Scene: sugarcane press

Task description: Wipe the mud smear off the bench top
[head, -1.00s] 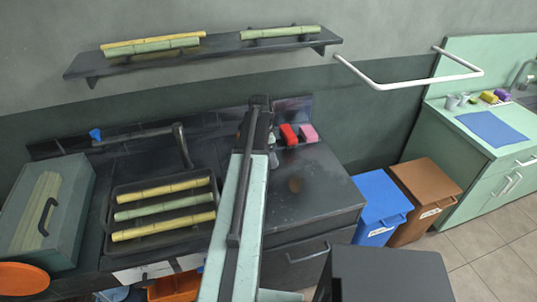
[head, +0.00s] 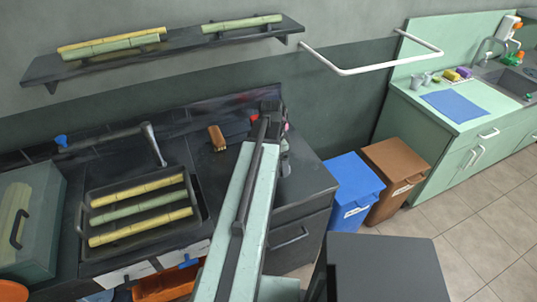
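The dark bench top (head: 301,182) runs along the wall, and its bare right part shows to the right of my arm. I see no mud smear on the visible part; my arm covers part of the bench. A red block (head: 255,119) and a pink one, perhaps sponges, are at the back of the bench, mostly hidden by my arm. A brown brush-like block (head: 217,138) stands left of my arm. My gripper (head: 285,163) is partly visible as small grey parts beside the arm's far end, over the bench. Its fingers and anything between them cannot be made out.
A tray (head: 84,218) of cane pieces and a green box (head: 50,222) are on the left. A shelf (head: 184,45) with canes is above. Blue (head: 352,184) and brown (head: 397,164) bins stand right of the bench, before a green sink counter (head: 408,93).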

